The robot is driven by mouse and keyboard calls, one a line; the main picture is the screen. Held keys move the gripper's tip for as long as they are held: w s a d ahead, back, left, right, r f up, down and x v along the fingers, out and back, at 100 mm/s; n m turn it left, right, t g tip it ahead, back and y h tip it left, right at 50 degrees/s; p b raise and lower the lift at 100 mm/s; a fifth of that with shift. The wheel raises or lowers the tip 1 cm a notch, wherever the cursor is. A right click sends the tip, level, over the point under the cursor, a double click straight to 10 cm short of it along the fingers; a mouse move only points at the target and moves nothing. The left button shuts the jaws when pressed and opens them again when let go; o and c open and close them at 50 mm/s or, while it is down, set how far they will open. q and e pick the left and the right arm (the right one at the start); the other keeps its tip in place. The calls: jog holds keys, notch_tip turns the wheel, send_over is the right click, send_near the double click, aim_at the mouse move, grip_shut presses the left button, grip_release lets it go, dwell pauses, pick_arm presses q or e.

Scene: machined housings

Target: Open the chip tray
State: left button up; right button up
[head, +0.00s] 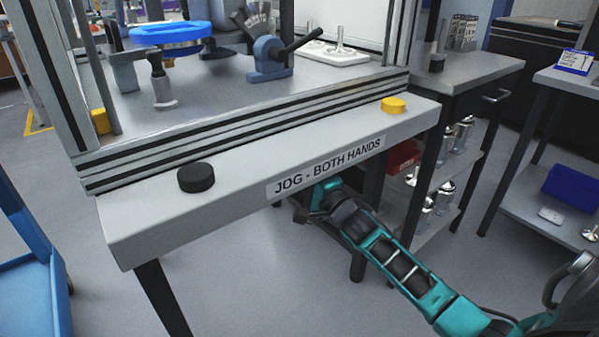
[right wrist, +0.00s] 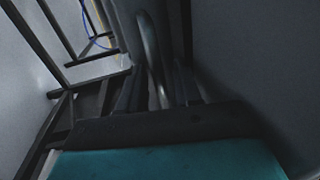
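My right arm reaches in from the lower right of the head view and ends under the front edge of the bench marked "JOG - BOTH HANDS". My right gripper is mostly hidden there; in the right wrist view its dark fingers (right wrist: 157,95) are in shadow. A curved grey metal bar (right wrist: 149,50), like a handle, runs up from between the fingers. I cannot tell whether the fingers are shut on it. I cannot clearly make out the chip tray in either view. My left gripper is not in view.
The bench front rail (head: 235,200) carries a black button (head: 196,177) and a yellow button (head: 394,104). Dark bench legs (head: 162,298) stand below. A shelved cart (head: 470,75) with metal parts is at right, a blue cart (head: 30,290) at left. The floor between is clear.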

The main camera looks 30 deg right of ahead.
jog(key=shift+c, duration=0.3)
grip_shut()
dwell(0.3)
